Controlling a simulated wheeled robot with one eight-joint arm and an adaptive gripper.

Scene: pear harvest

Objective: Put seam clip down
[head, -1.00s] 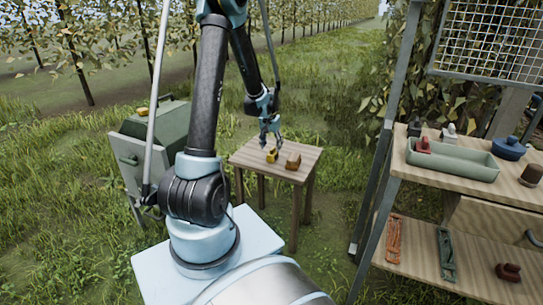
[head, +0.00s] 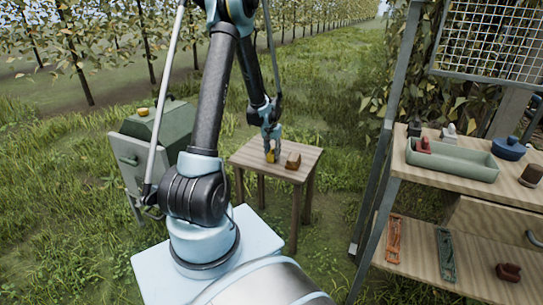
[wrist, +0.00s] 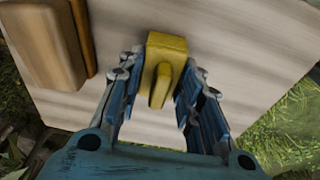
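The seam clip appears to be the yellow block with a raised grip (wrist: 166,62); it stands on the small wooden table, and it also shows in the head view (head: 270,157). My gripper (wrist: 163,68) points down over it, with one blue finger on each side. Narrow gaps show between the fingers and the raised grip, so the gripper looks open around the clip. In the head view my gripper (head: 271,150) is low over the table and partly covers the clip. The clip's underside is hidden.
A brown wooden block (head: 293,161) is on the table (head: 262,172), right of the clip in the head view. A green box (head: 160,130) with a yellow piece (head: 143,111) on top stands left. Shelves with a green tray (head: 455,165) stand right.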

